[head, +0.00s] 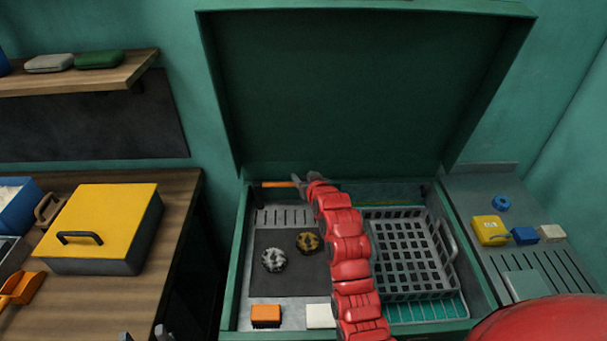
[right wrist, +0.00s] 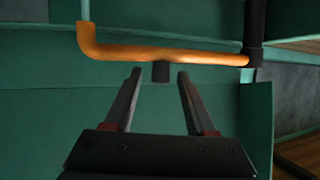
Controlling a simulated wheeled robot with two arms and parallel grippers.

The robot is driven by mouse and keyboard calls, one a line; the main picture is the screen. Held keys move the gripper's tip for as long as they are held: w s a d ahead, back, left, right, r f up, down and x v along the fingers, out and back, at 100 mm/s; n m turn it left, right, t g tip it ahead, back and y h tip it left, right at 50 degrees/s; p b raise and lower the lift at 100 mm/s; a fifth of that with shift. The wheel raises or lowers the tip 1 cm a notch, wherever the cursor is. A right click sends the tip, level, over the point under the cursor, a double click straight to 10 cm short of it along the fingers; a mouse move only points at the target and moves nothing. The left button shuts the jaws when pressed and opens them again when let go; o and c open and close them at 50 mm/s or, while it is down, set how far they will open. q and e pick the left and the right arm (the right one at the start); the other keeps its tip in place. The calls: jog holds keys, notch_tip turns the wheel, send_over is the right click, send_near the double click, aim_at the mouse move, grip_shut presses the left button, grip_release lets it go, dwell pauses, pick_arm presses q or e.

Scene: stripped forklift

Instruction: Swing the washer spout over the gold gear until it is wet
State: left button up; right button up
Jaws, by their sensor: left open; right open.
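The orange washer spout (head: 277,184) runs along the back of the teal washer basin in the head view. In the right wrist view the spout (right wrist: 170,54) lies crosswise just beyond my fingertips, bent at its left end. It meets a dark post (right wrist: 254,35) at the right. A short dark stub (right wrist: 161,72) below the spout appears between the fingertips. My right gripper (head: 300,180) (right wrist: 158,75) is open and empty by the spout; contact is not clear. The gold gear (head: 307,242) lies on the dark mat beside a silver gear (head: 274,260). My left gripper (head: 146,336) is open at the bottom edge, mostly out of frame.
A grey basket (head: 447,262) stands in the basin's right half. An orange block (head: 265,315) and a white block (head: 320,315) lie at the front. The raised lid (head: 340,90) rises behind. A yellow-lidded box (head: 105,215) stands on the left bench.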

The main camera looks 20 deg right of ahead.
jog(key=shift+w+f, duration=0.15)
jog(key=shift+w, duration=0.25)
grip_shut()
dwell(1.3)
